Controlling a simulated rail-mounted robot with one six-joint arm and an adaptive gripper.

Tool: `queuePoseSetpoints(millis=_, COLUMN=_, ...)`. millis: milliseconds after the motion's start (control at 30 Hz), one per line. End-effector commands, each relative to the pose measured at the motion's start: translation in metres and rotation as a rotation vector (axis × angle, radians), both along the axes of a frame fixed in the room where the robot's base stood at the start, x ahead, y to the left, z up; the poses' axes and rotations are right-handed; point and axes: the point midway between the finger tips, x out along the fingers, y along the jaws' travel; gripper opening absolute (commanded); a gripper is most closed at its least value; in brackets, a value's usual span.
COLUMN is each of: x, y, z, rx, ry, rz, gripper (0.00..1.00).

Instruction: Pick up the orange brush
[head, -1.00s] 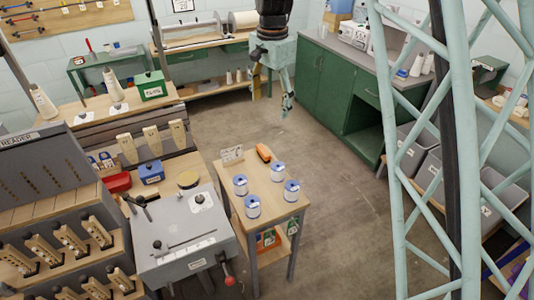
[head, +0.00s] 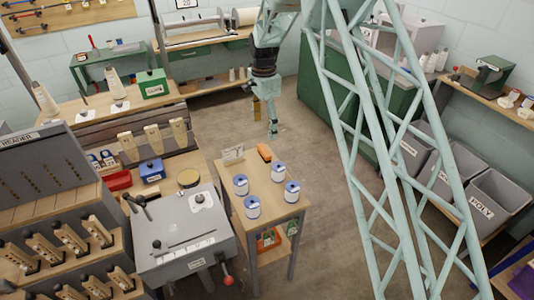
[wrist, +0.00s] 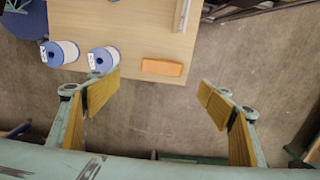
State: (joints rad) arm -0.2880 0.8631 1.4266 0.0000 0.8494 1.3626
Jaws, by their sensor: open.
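The orange brush (head: 264,152) lies at the back edge of the small wooden table (head: 262,218), beside a white sign card. In the wrist view the orange brush (wrist: 162,67) lies flat near the table edge, ahead of and between my fingers. My gripper (head: 271,129) is in the air beyond the table's back edge, above the brush's height and apart from it. In the wrist view my gripper (wrist: 160,110) is wide open, with yellow finger pads and nothing between them. The bristles cannot be made out.
Several white spools with blue rims (head: 278,172) stand on the same table, close to the brush. A white sign card (head: 233,154) stands at its back left corner. A grey machine (head: 184,236) is left of the table. Open floor (head: 320,200) lies to the right.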

Motion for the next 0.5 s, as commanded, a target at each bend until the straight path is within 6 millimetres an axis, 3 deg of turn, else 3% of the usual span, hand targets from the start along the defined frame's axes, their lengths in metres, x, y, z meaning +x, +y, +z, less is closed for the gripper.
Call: queuePoseSetpoints(millis=500, x=0.0023, y=0.0028, z=-0.0075, rx=-0.001, ry=0.003, rz=-0.009, gripper=0.73)
